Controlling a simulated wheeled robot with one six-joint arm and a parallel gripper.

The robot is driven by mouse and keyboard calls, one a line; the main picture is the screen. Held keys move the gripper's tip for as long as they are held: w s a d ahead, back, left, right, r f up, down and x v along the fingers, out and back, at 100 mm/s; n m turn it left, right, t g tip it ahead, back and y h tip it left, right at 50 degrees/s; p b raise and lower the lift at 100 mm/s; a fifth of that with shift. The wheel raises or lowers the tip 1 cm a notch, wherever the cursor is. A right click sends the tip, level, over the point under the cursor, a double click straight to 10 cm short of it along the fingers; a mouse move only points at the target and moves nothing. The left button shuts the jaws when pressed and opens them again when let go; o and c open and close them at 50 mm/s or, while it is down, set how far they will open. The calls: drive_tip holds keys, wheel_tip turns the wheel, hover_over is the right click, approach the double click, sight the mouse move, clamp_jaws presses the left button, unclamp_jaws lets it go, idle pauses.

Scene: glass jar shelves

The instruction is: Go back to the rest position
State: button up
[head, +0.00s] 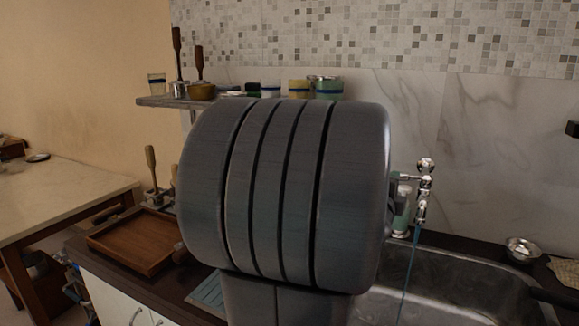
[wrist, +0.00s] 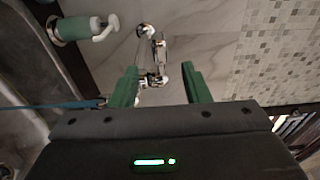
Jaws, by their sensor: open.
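My gripper (wrist: 158,85) shows in the wrist view with its two green fingers apart and nothing between them. Beyond the fingers are a metal tap (wrist: 150,45) and the marble wall. In the head view a large grey part of my arm fills the middle and hides the gripper. Jars (head: 298,88) stand on a wall shelf (head: 160,101) behind my arm, partly hidden by it.
A sink (head: 460,285) with a tap (head: 423,190) lies at the right, with a small metal bowl (head: 522,249) on its far edge. A wooden tray (head: 130,245) sits on the counter at the left. A pale table (head: 60,195) stands further left. A bottle (wrist: 75,28) shows in the wrist view.

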sight(402, 171)
drive_tip(key=p+x, duration=0.1)
drive_tip(key=x, duration=1)
drive_tip(key=shift+r+p, duration=0.1)
drive_tip(key=shift+p, duration=0.25)
drive_tip(key=shift+r+p, duration=0.15)
drive_tip(key=shift+p, duration=0.85)
drive_tip(key=shift+w+m+h+p, duration=0.1)
drive_tip(key=shift+m+h+p, duration=0.2)
drive_tip(key=shift+h+p, duration=0.1)
drive_tip(key=m+g+h+p, duration=0.1)
drive_tip(key=p, duration=0.3)
drive_tip(key=shift+w+d, duration=0.15)
drive_tip(key=shift+w, duration=0.05)
drive_tip(key=shift+w+d+f+m+g+h+p, duration=0.15)
drive_tip(key=shift+f+m+g+h+p, duration=0.25)
drive_tip(key=shift+p, duration=0.65)
drive_tip(key=shift+r, duration=0.2)
